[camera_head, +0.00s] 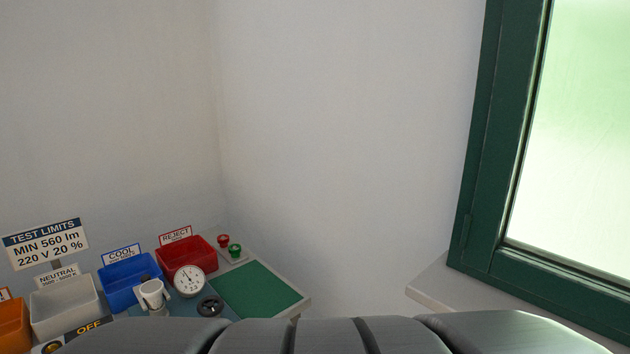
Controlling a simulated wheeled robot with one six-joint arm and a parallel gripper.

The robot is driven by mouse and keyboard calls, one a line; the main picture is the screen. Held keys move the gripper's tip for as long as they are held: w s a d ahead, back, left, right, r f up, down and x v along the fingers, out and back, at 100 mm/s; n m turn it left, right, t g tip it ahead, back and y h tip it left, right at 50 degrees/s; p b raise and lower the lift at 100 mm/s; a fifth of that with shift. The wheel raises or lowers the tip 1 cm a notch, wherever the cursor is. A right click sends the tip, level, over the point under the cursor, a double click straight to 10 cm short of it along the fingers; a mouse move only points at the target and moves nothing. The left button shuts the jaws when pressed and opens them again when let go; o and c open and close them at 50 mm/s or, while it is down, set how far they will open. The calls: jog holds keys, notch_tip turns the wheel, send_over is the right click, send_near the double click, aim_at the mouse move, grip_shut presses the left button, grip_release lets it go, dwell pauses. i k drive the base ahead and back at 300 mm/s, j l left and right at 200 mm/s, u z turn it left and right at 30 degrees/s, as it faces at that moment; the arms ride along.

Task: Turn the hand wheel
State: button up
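A small black hand wheel (210,306) sits on the blue-grey part of the bench at the lower left of the head view. It lies just below a round white dial gauge (189,281) with a dark needle. My gripper is not in view. Large grey rounded parts, probably of my own body, cross the bottom of the picture and hide the near edge of the bench. The wheel's upper side shows clear of them.
A white holder (153,297) stands left of the gauge. Red (187,256), blue (128,278), grey-white (65,308) and orange (12,325) bins line the back. Red (223,240) and green (235,251) buttons sit beyond an empty green mat (254,289). A green-framed window (490,180) is right.

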aim_at(211, 311)
jog(key=k+j, duration=0.1)
jog(key=i+j+u, duration=0.25)
jog(key=j+u, duration=0.15)
jog(key=i+j+u, duration=0.35)
jog(key=j, duration=0.1)
